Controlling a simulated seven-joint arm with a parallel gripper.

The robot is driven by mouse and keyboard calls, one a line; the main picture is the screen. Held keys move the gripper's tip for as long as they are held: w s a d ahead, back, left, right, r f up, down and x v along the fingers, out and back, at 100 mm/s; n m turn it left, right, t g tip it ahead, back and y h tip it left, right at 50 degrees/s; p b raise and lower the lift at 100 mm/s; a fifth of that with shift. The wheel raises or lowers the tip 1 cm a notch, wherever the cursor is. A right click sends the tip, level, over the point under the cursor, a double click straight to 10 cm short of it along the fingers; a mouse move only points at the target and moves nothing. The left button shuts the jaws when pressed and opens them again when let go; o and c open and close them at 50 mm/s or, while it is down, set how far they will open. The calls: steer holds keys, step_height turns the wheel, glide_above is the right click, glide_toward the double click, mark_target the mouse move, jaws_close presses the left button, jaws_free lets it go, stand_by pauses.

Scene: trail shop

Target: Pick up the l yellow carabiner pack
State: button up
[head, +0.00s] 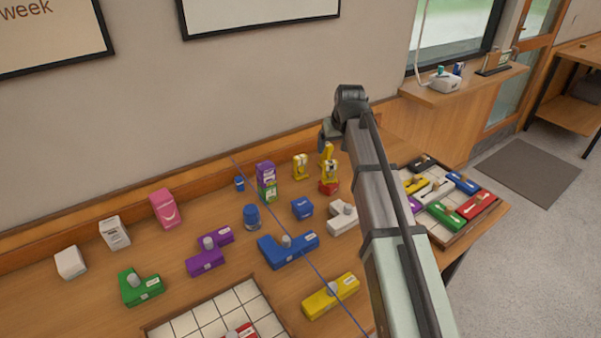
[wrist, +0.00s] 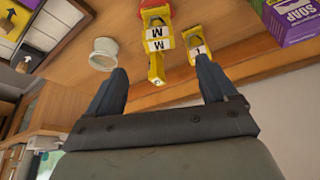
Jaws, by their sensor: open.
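A yellow carabiner pack with a white label, apparently marked L, shows in the wrist view (wrist: 197,46), close to the right fingertip. It appears to be the yellow pack standing alone in the head view (head: 300,167). Two yellow packs marked M stand beside it: one (wrist: 156,16) is farther from my gripper, the other (wrist: 157,60) lies between the fingers in the picture. They also show in the head view, one (head: 330,172) in front of the other (head: 327,151). My gripper (wrist: 164,78) is open and holds nothing. In the head view my arm partly hides it.
A purple soap box (wrist: 288,22) stands near the L pack. A white cup (wrist: 103,54) is near the left finger. A red item (head: 328,188) sits below the front M pack. The wooden back ledge (head: 215,172) runs behind. Blue, white and yellow blocks crowd the table front.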

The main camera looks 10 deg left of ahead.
mark_target(300, 168)
steer(key=w+a+f+n, duration=0.1)
steer(key=w+a+f, duration=0.1)
steer(key=a+f, duration=0.1)
steer(key=w+a+f+n, duration=0.1)
steer(key=w+a+f, duration=0.2)
steer(key=a+f, duration=0.1)
steer(key=w+a+f+n+y, duration=0.1)
steer(key=w+a+f, duration=0.1)
steer(key=a+f, duration=0.2)
steer(key=shift+w+a+f+n+g, duration=0.15)
steer(key=shift+f+n+g, duration=0.2)
steer(key=shift+f, duration=0.3)
steer(key=shift+x, duration=3.1)
steer(key=c, duration=1.2)
steer(key=shift+o, duration=0.2)
steer(key=shift+r, duration=0.15)
